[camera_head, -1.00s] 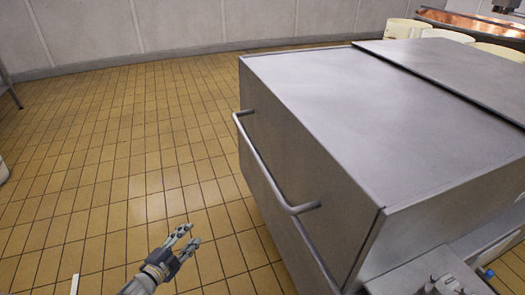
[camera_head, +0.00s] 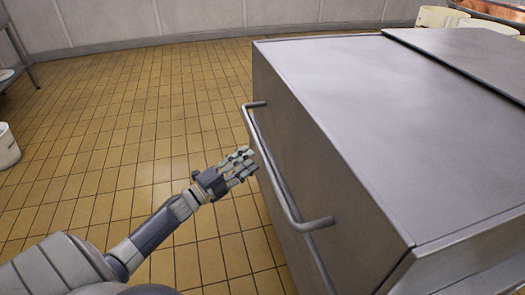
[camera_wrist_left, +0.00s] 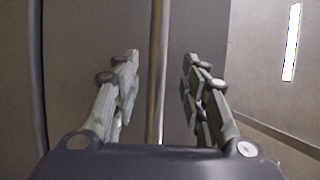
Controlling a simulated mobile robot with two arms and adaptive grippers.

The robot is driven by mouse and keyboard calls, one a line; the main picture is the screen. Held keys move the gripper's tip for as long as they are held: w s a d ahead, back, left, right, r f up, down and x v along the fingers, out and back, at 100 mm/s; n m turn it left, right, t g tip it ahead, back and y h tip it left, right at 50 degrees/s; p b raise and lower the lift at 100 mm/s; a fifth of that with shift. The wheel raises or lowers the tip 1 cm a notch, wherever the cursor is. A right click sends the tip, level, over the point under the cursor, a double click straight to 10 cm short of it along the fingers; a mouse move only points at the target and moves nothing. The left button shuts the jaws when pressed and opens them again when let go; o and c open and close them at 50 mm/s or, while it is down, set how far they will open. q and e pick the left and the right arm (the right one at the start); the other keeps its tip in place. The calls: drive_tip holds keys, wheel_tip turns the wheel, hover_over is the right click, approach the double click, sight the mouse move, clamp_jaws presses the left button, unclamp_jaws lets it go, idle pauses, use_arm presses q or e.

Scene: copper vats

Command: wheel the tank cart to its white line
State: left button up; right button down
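The tank cart (camera_head: 390,110) is a big grey steel box with a flat lid, filling the right of the head view. A bar handle (camera_head: 275,175) runs along its left side. My left gripper (camera_head: 248,165) is open just left of the handle. In the left wrist view the handle bar (camera_wrist_left: 157,70) stands upright between the two spread fingers of the left gripper (camera_wrist_left: 165,65), with gaps on both sides. My right gripper is not in view. The cart's wheels and the white line do not show now.
The yellow tiled floor (camera_head: 130,130) is clear left of the cart, back to the pale wall (camera_head: 200,15). A white bucket (camera_head: 6,148) and a metal table leg (camera_head: 22,50) are at the left edge. Pale tubs (camera_head: 437,17) stand behind the cart.

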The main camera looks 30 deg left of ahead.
sight(261, 152)
use_arm(q)
drive_tip(key=x, duration=0.6)
drive_tip(key=shift+w+f, duration=0.15)
drive_tip(key=shift+f, duration=0.05)
drive_tip(key=shift+c, duration=0.6)
clamp_jaws()
